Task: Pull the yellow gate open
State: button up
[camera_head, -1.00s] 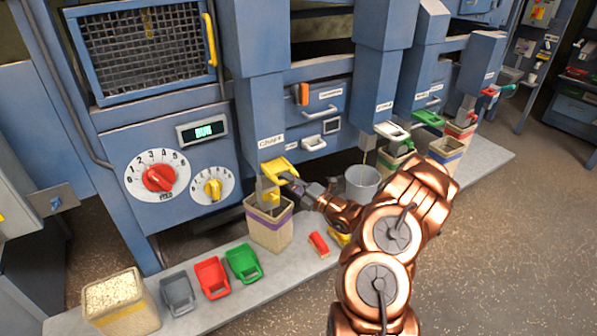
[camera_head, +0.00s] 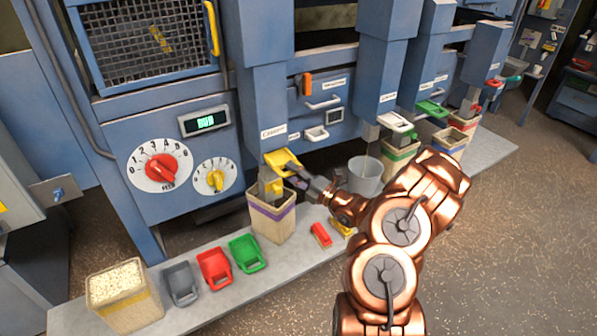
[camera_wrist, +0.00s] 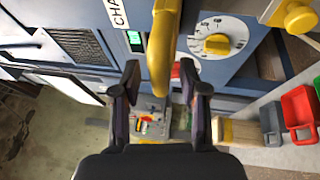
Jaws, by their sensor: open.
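The yellow gate (camera_head: 279,159) is at the foot of the blue chute on the left, above a tan bin (camera_head: 272,222) with a purple band. My gripper (camera_head: 291,170) is at the gate's front right side. In the wrist view, a yellow bar (camera_wrist: 162,45), apparently the gate's handle, runs between the two fingers of my gripper (camera_wrist: 160,78). The fingers are apart, with gaps on both sides of the bar. The head view does not clearly show the fingertips.
Grey, red (camera_head: 214,269) and green scoops and a filled bin (camera_head: 122,295) stand on the ledge at left. A grey bucket (camera_head: 365,176) stands behind my arm. Other chutes with white (camera_head: 395,122) and green gates are further right. The floor in front is clear.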

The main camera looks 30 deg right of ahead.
jog(key=shift+s+d, duration=0.1)
jog(key=v, duration=1.1)
jog(key=shift+s, duration=0.3)
